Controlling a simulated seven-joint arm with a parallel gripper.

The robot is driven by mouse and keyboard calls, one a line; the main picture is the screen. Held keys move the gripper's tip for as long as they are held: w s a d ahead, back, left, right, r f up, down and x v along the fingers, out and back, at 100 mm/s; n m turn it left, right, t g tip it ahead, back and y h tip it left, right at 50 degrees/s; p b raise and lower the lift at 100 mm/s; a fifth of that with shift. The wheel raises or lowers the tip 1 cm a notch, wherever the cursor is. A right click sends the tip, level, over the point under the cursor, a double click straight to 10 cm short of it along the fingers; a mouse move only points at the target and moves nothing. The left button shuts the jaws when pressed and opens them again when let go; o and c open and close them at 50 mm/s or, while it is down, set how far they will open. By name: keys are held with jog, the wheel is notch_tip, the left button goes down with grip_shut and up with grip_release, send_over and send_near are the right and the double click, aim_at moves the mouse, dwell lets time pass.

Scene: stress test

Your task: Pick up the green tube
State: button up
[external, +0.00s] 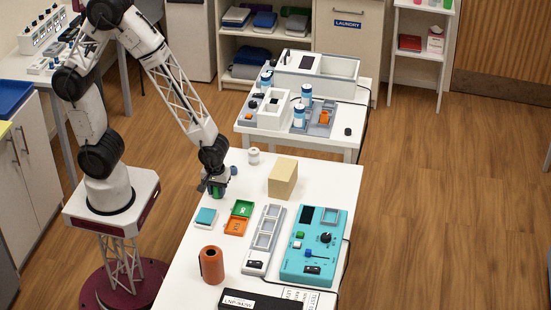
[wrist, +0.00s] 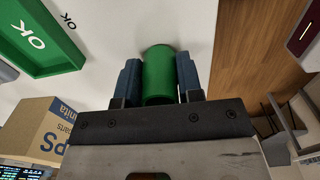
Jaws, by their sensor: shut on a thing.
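The green tube (wrist: 159,75) is between the two blue fingers of my gripper (wrist: 160,82) in the wrist view, with a finger against each side. In the external view my gripper (external: 216,184) points down at the left edge of the white table, and the green tube (external: 217,193) shows just below it. My gripper is shut on the tube. I cannot tell whether the tube's lower end touches the table.
A green OK tray (external: 242,209), an orange tray (external: 236,227) and a teal block (external: 206,216) lie close by. A tan box (external: 283,178), a white jar (external: 254,156), an orange cylinder (external: 212,265) and a teal device (external: 314,245) stand on the table (external: 190,250).

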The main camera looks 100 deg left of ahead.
jog(key=shift+r, duration=0.6)
notch_tip(320, 180, up, 2)
jog(key=shift+r, duration=0.1)
jog(key=s+r, duration=0.1)
jog(key=s, duration=1.5)
jog(key=shift+d+r, duration=0.1)
jog(key=shift+w, duration=0.1)
